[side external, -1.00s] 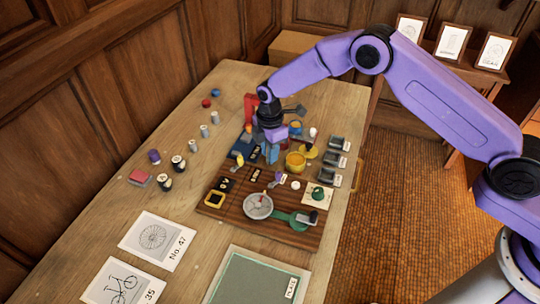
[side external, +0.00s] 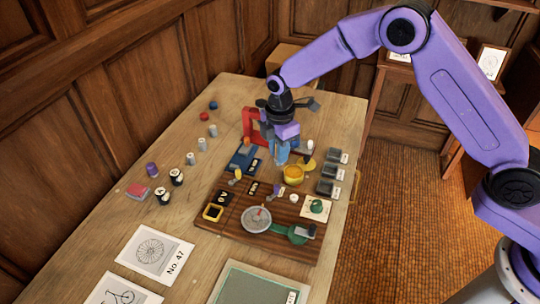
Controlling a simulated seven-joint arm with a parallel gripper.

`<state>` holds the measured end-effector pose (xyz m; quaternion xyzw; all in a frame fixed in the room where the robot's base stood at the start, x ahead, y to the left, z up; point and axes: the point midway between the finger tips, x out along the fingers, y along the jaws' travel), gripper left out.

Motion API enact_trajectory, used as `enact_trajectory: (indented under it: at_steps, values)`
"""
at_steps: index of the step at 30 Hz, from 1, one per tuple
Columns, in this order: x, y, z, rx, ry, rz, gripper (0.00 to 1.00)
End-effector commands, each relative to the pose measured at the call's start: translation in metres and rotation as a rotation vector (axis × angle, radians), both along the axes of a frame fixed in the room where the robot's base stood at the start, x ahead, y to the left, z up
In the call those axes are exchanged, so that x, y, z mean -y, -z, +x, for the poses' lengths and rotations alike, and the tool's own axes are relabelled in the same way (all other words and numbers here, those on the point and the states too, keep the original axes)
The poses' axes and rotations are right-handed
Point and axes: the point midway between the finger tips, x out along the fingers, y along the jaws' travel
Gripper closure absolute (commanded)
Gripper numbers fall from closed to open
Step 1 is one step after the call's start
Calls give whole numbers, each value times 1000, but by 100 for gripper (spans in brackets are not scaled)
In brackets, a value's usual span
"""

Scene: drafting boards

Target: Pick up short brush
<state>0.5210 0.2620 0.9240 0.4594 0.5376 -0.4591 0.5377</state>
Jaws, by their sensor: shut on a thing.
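My gripper (side external: 281,154) points down above the back part of the work area, between the blue tray and the yellow pot. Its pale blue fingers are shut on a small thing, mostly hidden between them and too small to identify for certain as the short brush. A small upright piece with a yellow tip (side external: 237,175) stands at the left by the dark board. A small purple-topped piece (side external: 277,190) is on the board's middle. I cannot tell whether either is a brush.
A blue tray (side external: 240,157) and red stand (side external: 249,124) lie left of my gripper; a yellow pot (side external: 293,175) is close in front. Grey bins (side external: 328,187) line the right. The dark board (side external: 230,232) holds a round dial (side external: 257,220).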

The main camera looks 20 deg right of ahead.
Motion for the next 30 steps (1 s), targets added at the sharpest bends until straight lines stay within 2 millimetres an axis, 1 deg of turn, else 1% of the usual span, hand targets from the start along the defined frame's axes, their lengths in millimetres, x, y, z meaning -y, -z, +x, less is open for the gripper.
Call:
enact_trajectory:
  at_steps: [1, 3, 12, 18, 21, 23, 25, 30]
  values:
    - [3, -11, -7, 3, 0, 1, 100]
    - [8, -22, -16, 2, 0, 1, 100]
    - [31, -42, -61, 1, 1, 0, 100]
    - [41, -52, -82, 0, 0, 0, 100]
    - [45, -54, -88, 0, 0, 0, 100]
    - [45, -55, -88, 0, 1, 0, 100]
    - [45, -53, -83, -1, 2, 0, 100]
    - [43, -43, -54, -1, 3, 0, 100]
